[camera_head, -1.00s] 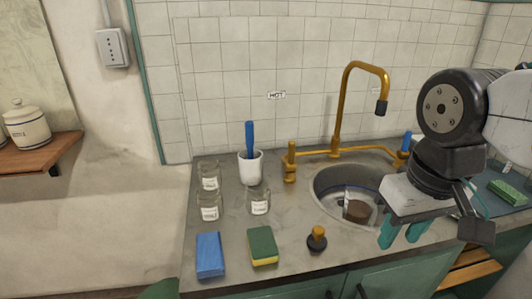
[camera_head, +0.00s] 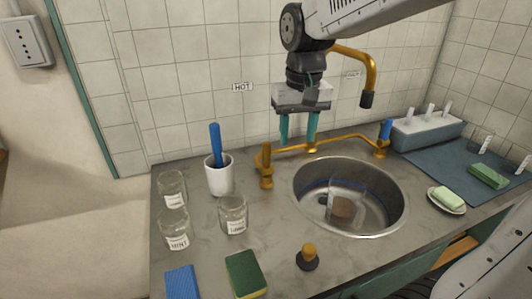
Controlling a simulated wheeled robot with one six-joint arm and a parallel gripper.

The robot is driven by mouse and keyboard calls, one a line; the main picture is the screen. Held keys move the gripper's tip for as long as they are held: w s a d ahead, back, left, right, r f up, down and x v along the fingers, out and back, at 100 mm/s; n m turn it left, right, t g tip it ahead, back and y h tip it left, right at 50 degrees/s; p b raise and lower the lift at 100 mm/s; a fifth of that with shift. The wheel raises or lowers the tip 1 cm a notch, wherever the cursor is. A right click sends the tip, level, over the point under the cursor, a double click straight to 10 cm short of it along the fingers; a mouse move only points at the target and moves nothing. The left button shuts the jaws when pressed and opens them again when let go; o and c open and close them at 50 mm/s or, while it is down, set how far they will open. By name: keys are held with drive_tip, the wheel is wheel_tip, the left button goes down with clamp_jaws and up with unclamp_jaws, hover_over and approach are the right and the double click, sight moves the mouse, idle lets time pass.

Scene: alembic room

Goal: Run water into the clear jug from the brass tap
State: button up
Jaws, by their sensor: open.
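The brass tap (camera_head: 371,65) has a curved spout with a dark nozzle hanging over the back right of the sink. Its low brass pipe joins a brass left handle (camera_head: 266,168) and a blue-topped right handle (camera_head: 385,132). A clear vessel (camera_head: 347,192), apparently the jug, stands in the round steel sink (camera_head: 399,210), with a brown round thing seen in or behind it. My gripper (camera_head: 298,134) points down, open and empty, above or in front of the tap's pipe, between the left handle and the spout. No water shows.
Several labelled glass jars (camera_head: 233,213) and a white cup (camera_head: 219,178) with a blue-handled tool stand left of the sink. Sponges (camera_head: 246,272) and a dark stopper (camera_head: 308,257) lie in front. A soap dish (camera_head: 446,203) and blue mat (camera_head: 437,163) are right.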

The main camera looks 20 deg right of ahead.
hover_over(266, 153)
drive_tip(key=w, duration=0.1)
drive_tip(key=shift+m+g, duration=0.3)
drive_tip(key=shift+m, duration=0.1)
drive_tip(key=f, duration=0.6)
drive_tip(key=shift+d+f, duration=0.3)
drive_tip(key=shift+f, duration=0.1)
wheel_tip(266, 153, down, 8)
drive_tip(key=shift+w+r, duration=0.1)
drive_tip(key=shift+r, duration=0.1)
